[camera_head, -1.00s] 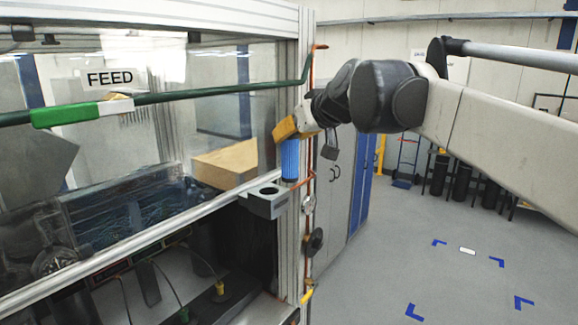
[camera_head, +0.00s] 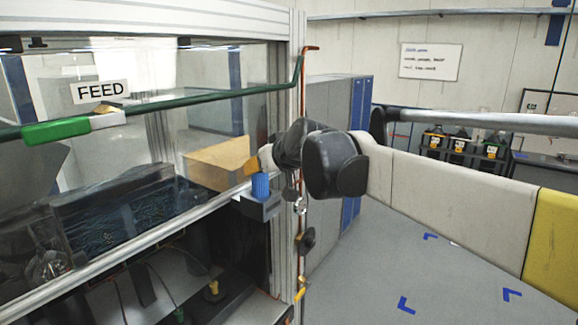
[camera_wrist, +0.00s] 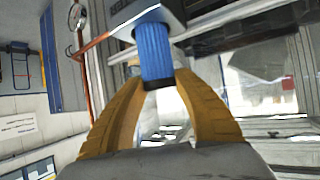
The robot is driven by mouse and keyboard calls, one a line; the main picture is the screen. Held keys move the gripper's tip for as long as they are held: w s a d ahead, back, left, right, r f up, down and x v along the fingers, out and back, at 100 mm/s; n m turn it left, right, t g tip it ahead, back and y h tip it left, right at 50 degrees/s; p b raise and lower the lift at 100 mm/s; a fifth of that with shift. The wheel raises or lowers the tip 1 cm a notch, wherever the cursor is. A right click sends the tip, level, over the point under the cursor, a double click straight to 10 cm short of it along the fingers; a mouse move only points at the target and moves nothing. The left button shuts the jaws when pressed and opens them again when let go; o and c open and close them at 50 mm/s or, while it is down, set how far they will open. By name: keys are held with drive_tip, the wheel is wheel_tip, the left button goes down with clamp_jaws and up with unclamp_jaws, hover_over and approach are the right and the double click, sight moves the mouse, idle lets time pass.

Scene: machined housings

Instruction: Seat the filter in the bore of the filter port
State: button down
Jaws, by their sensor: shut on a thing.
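The blue ribbed filter (camera_head: 261,186) stands roughly upright at the top of the grey filter port (camera_head: 262,208). Only a short length shows above the block, and its lower part appears to be inside the bore. The wrist view also shows the filter (camera_wrist: 154,50) meeting the port block (camera_wrist: 125,10); the bore's rim is not clear there. My gripper (camera_wrist: 156,84) has its yellow fingers on either side of the filter's free end, shut on it. In the head view my gripper (camera_head: 253,167) is at the filter's top, partly hidden by my wrist.
The port is fixed beside the aluminium frame post (camera_head: 284,150) of the glazed cabinet. A copper pipe (camera_head: 301,150) runs close to the right of it. A green rail (camera_head: 190,96) crosses the cabinet front. Open floor (camera_head: 400,270) lies to the right.

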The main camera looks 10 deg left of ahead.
drive_tip(key=shift+f, duration=0.15)
drive_tip(key=c, duration=1)
unclamp_jaws()
drive_tip(key=shift+s+d+r, duration=0.1)
drive_tip(key=shift+r, duration=0.15)
drive_tip(key=b+v, duration=0.2)
drive_tip(key=v, duration=1)
drive_tip(key=s+d+f+m+h, duration=0.2)
drive_tip(key=s+d+f, duration=0.5)
drive_tip(key=d+f, duration=0.2)
drive_tip(key=s+d+f+m+g+h, duration=0.1)
drive_tip(key=s+d+f+m+h, duration=0.2)
drive_tip(key=s+d+f, duration=0.5)
drive_tip(key=s+d+f+m+g+h, duration=0.1)
drive_tip(key=s+d+f+m+h, duration=0.2)
drive_tip(key=s+d+f, duration=0.4)
drive_tip(key=shift+s+d+f, duration=0.1)
drive_tip(key=shift+d+f, duration=0.75)
drive_tip(key=shift+d, duration=0.75)
drive_tip(key=shift+s+d+f, duration=0.1)
drive_tip(key=shift+d+f, duration=0.75)
drive_tip(key=shift+d, duration=0.8)
drive_tip(key=shift+s+d+f, duration=0.1)
drive_tip(key=shift+d+f, duration=0.7)
drive_tip(key=shift+d, duration=0.8)
